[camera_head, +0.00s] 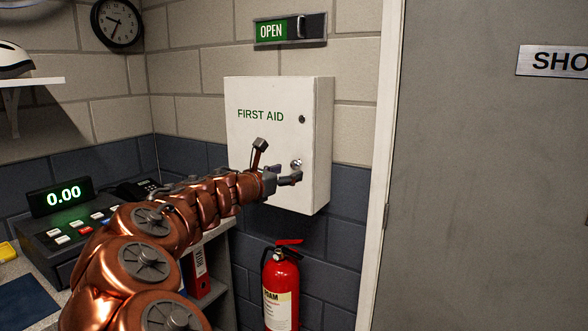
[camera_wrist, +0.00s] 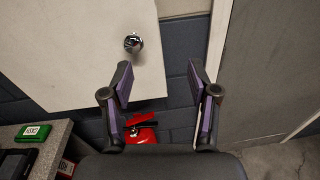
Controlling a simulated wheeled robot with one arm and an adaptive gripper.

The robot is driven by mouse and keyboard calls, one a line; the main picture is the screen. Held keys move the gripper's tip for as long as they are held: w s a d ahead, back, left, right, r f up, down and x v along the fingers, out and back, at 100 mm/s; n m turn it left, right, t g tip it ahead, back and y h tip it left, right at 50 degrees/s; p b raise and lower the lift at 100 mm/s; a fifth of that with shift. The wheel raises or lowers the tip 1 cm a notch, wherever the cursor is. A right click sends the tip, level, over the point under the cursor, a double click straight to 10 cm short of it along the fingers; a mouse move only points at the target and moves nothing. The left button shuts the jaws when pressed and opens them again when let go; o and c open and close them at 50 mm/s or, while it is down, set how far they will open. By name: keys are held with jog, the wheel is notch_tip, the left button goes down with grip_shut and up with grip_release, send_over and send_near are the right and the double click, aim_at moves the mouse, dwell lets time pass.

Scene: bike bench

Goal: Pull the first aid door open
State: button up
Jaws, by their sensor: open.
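The white first aid cabinet (camera_head: 265,94) hangs on the wall with its door shut, and "FIRST AID" in green on the front. A round metal knob (camera_head: 296,163) sits on the door's right side, with a dark lock spot (camera_head: 302,119) above it. My gripper (camera_head: 277,161) is open and empty in front of the door, close to the knob. In the wrist view the knob (camera_wrist: 132,43) lies ahead of the fingertips, nearer the left finger and not between the fingers. The cabinet door (camera_wrist: 75,45) fills the upper left there. I cannot tell the exact gap to the knob.
A red fire extinguisher (camera_head: 281,287) stands below the cabinet. A grey door (camera_head: 480,190) with a white frame is at the right. A counter with a till (camera_head: 75,225) and a red binder (camera_head: 198,272) are at the left. An OPEN sign (camera_head: 290,29) hangs above.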

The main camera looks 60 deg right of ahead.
aim_at(294, 165)
jog(key=w+d+n, duration=0.1)
jog(key=d, duration=0.1)
jog(key=w+d+n, duration=0.1)
jog(key=d, duration=0.2)
jog(key=w+d+f+n+t, duration=0.1)
jog(key=d+n, duration=0.1)
jog(key=d, duration=0.1)
jog(key=shift+w+h+p, duration=0.4)
jog(key=shift+w+d, duration=0.15)
jog(key=shift+d, duration=1.1)
grip_shut()
